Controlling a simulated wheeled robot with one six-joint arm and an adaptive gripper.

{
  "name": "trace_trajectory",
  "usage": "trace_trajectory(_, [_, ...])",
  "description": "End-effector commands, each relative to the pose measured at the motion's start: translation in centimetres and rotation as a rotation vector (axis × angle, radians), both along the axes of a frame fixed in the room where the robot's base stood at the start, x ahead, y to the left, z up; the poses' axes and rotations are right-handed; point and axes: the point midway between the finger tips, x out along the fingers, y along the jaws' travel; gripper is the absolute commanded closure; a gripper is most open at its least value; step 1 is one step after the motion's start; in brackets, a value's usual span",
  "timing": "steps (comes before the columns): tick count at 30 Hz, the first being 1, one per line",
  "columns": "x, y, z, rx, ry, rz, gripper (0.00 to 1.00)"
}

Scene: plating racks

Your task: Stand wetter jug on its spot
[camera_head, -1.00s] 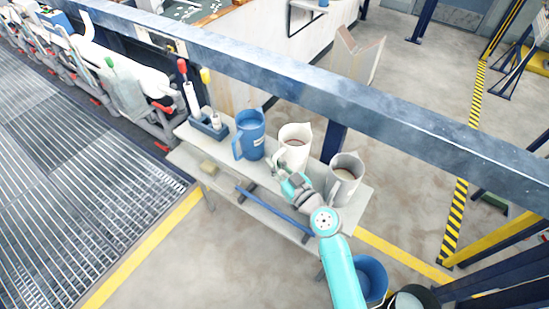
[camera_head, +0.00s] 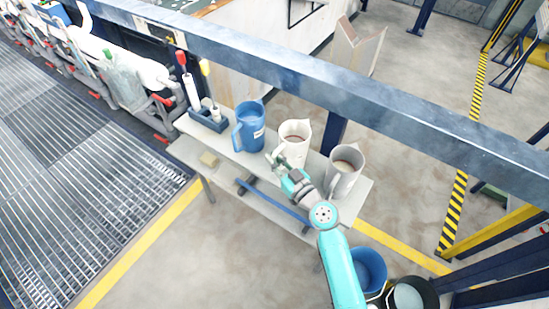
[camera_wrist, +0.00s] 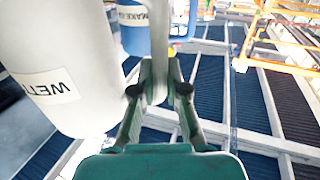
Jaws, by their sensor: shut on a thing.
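The white jug (camera_head: 293,143) is in the middle of the row of jugs at the bench in the head view. In the wrist view it fills the upper left (camera_wrist: 65,60), with a partly seen label reading WET. My gripper (camera_head: 281,163) is on the near side of this jug. In the wrist view my gripper (camera_wrist: 157,88) has its fingers closed around the jug's pale handle. The jug looks roughly upright. Whether its base touches the bench top is hidden by my arm.
A blue jug (camera_head: 249,127) stands left of the white one and a grey jug (camera_head: 344,173) stands right. A blue holder (camera_head: 208,121) with upright tools is at the bench's (camera_head: 232,172) left end. A blue beam (camera_head: 310,85) crosses behind. Buckets (camera_head: 368,270) stand lower right.

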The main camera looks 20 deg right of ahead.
Motion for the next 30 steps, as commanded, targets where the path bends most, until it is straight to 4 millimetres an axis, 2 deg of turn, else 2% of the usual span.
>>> trace_trajectory(9, [0.0, 0.0, -0.4, 0.000, -0.002, 0.000, 1.00])
trace_trajectory(10, [0.0, 0.0, -0.4, 0.000, -0.002, 0.000, 0.82])
trace_trajectory(13, [0.0, 0.0, -0.4, 0.000, -0.002, 0.000, 0.58])
trace_trajectory(23, [-0.2, 0.0, -0.6, 0.000, 0.001, 0.000, 0.58])
trace_trajectory(26, [-0.8, -0.3, -0.6, -0.001, 0.002, -0.001, 0.58])
trace_trajectory(30, [-2.8, -0.8, -0.7, 0.000, 0.002, -0.002, 0.58])
